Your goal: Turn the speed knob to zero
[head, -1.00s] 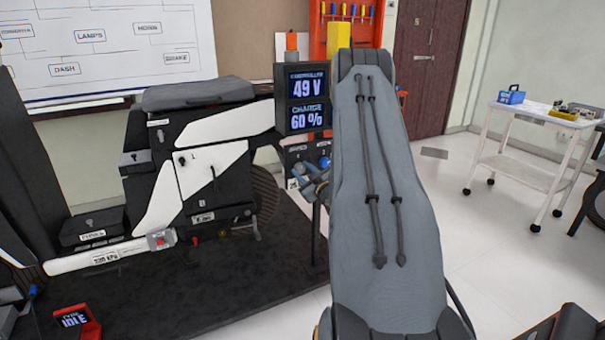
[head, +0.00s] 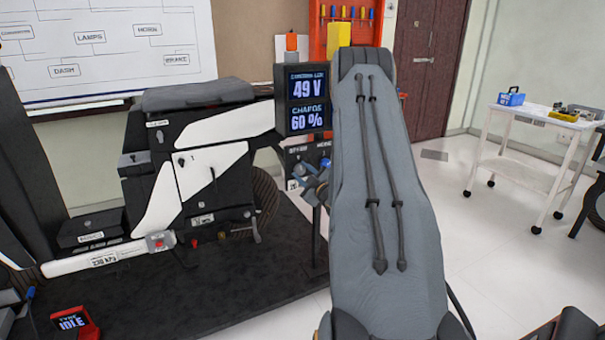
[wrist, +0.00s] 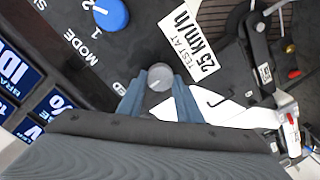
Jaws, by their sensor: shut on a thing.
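The control panel (head: 294,153) stands just left of my arm in the head view, with small lettering along its top that seems to read speed and mode. In the wrist view a grey round knob (wrist: 159,78) sits between the blue fingers of my gripper (wrist: 159,90), which is shut on it. I take it for the speed knob; any pointer mark or scale on it cannot be made out. In the head view my gripper (head: 304,176) is at the panel, partly hidden by my arm. A label (wrist: 192,40) reading "TEST AT 25 km/h" is beside the knob.
A blue mode knob (wrist: 108,14) with marks 1 and 2 is close to my fingers. A display (head: 307,99) reading 49 V and 60 % stands above the panel. The motorcycle-like rig (head: 200,160) is to the left.

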